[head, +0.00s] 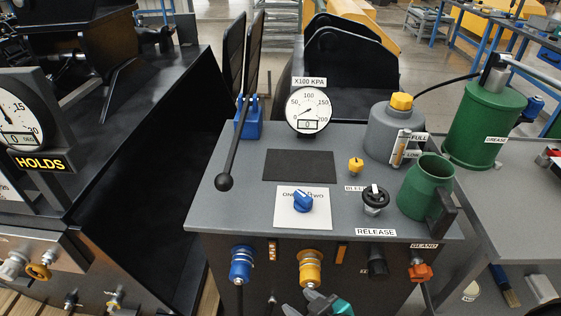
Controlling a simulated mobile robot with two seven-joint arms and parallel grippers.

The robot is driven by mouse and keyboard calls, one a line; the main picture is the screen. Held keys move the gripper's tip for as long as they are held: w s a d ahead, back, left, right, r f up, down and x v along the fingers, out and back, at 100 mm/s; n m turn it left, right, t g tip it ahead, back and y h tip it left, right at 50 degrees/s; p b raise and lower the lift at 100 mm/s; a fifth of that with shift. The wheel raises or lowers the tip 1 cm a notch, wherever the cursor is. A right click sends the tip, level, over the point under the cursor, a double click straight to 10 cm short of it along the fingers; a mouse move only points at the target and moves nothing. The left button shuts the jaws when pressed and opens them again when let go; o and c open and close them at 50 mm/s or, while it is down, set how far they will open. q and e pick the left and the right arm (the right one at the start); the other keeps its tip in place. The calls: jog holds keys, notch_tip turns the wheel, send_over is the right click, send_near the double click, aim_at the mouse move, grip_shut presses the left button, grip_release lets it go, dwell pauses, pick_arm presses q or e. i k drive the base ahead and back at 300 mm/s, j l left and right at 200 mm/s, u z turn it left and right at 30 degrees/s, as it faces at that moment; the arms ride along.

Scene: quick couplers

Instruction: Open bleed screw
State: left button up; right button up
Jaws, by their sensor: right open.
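The bleed screw looks to be the small yellow screw (356,166) standing on the grey console top (230,185). A partly covered label beginning "BLEE" (352,188) lies just in front of it. A black round knob (375,197) stands in front and to the right, covering part of that label. My right gripper (325,303) shows at the bottom edge, open, below the console's front edge and apart from the screw. Nothing shows between its fingers; its lower part is cut off. My left gripper is not in view.
A green cup (425,188) and a grey reservoir with a yellow cap (393,130) stand right of the screw. A gauge (308,110), a blue knob (303,201) and a long black lever (233,140) stand to the left. Couplers (311,267) line the front face.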

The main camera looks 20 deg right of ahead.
aim_at(356, 165)
jog(key=z, duration=1.1)
